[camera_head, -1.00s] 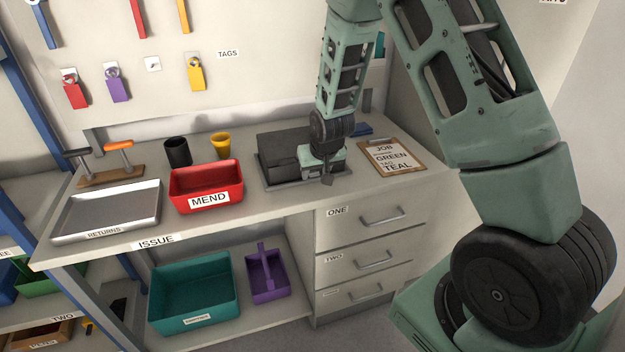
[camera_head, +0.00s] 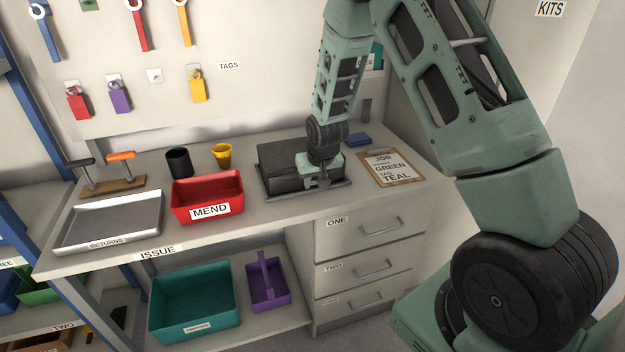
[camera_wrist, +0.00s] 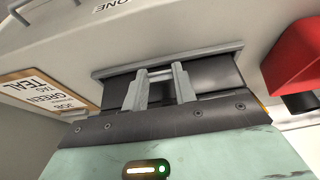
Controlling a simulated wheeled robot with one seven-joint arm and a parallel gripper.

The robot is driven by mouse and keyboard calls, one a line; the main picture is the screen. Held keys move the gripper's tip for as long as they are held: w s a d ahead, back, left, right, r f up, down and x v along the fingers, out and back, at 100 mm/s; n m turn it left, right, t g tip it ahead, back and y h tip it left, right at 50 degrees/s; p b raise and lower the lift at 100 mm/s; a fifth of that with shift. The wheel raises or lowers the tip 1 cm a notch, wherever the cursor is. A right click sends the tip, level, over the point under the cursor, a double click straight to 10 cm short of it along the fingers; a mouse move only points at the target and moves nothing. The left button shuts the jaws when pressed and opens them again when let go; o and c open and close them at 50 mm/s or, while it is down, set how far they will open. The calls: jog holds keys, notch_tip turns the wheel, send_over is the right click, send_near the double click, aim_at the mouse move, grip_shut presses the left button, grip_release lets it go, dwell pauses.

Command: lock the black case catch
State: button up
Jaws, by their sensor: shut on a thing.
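The black case (camera_head: 283,163) stands on a grey base plate on the bench, between the red bin and the clipboard. My gripper (camera_head: 322,183) is low at the case's front right, and my wrist covers that corner. In the wrist view my gripper (camera_wrist: 160,82) has both grey fingers near a thin grey bar at the case's edge, and it is shut on this bar, which looks like the catch (camera_wrist: 160,72). The dark case side (camera_wrist: 215,75) shows beside the fingers. Whether the catch is fastened cannot be told.
A red MEND bin (camera_head: 207,196) is left of the case. A black cup (camera_head: 179,163), a yellow cup (camera_head: 222,156) and a RETURNS tray (camera_head: 155,219) stand farther left. Drawers are below.

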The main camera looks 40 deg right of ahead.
jog(key=shift+w+d+r+g+y+p, duration=0.15)
jog(key=shift+w+r+g+p, duration=0.4)
jog(key=shift+p, duration=0.6)
jog(key=shift+w+d+r+g+y+p, duration=0.15)
jog(key=shift+w+r+g+p, duration=0.35)
jog(key=shift+p, duration=0.65)
jog(key=shift+w+d+r+g+p, duration=0.2)
jog(key=shift+w+g+p, duration=0.3)
jog(key=shift+p, duration=0.2)
jog(key=shift+w+d+g+y+p, duration=0.2)
jog(key=shift+w+g+y+p, duration=0.3)
jog(key=shift+w+g, duration=0.3)
jog(key=o, duration=0.7)
jog(key=shift+c, duration=0.2)
jog(key=shift+w+d+r+p, duration=0.1)
jog(key=shift+r+p, duration=0.5)
jog(key=shift+r, duration=0.3)
jog(key=shift+r+p, duration=1.15)
jog(key=shift+r, duration=0.85)
